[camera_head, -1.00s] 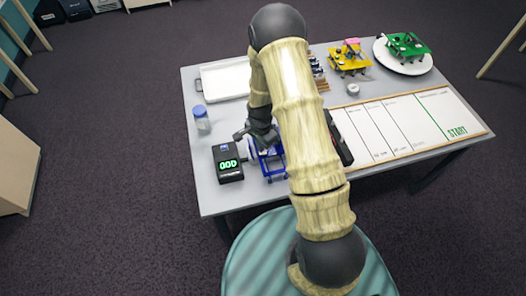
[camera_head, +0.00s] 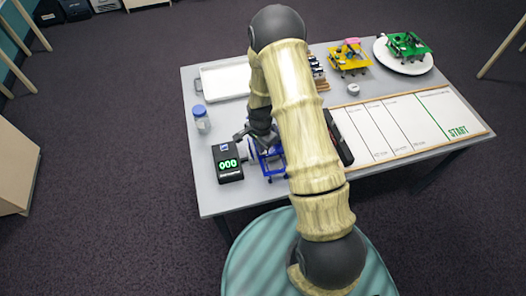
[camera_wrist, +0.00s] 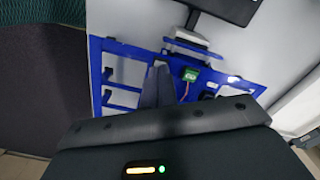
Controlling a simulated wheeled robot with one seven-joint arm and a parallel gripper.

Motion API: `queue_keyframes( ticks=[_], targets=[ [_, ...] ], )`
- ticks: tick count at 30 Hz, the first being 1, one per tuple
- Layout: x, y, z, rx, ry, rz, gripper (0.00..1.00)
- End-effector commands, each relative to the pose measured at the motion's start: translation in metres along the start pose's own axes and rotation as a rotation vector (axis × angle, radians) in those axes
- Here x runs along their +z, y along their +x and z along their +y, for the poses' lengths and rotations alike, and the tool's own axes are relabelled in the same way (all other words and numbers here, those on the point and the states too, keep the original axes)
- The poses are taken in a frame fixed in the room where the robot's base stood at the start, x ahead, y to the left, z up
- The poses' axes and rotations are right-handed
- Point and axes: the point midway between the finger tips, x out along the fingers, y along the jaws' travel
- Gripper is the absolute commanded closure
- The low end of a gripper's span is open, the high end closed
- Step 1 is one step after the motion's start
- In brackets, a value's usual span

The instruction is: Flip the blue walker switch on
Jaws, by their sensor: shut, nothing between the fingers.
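The blue walker (camera_head: 270,166) stands on the grey table, just right of a black display box, and my arm partly covers it. In the wrist view its blue frame (camera_wrist: 97,72) fills the middle, with a small green part (camera_wrist: 190,75), a red wire and a pale block (camera_wrist: 187,42) on it. My gripper (camera_wrist: 157,82) is shut and empty, its grey fingertips over the walker's frame beside the green part. I cannot tell whether they touch it. The switch itself is not clear. In the head view my gripper (camera_head: 262,143) is over the walker, its fingertips hidden.
The display box (camera_head: 227,162) shows green digits. A blue-lidded jar (camera_head: 201,121) and a white tray (camera_head: 224,80) are on the left. A yellow walker (camera_head: 349,58), a green walker (camera_head: 407,44) on a white plate, and a marked track board (camera_head: 405,128) lie to the right.

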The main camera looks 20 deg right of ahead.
Motion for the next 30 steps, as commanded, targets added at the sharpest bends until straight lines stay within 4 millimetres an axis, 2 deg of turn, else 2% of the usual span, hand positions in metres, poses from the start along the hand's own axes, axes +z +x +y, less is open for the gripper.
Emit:
queue_keyframes(
  ticks=[24,30],
  targets=[
    [-0.0001,0.0107,0.0001,0.0,0.0,0.0,1.0],
    [-0.0001,0.0042,0.0002,0.0,0.0,0.0,1.0]
  ],
)
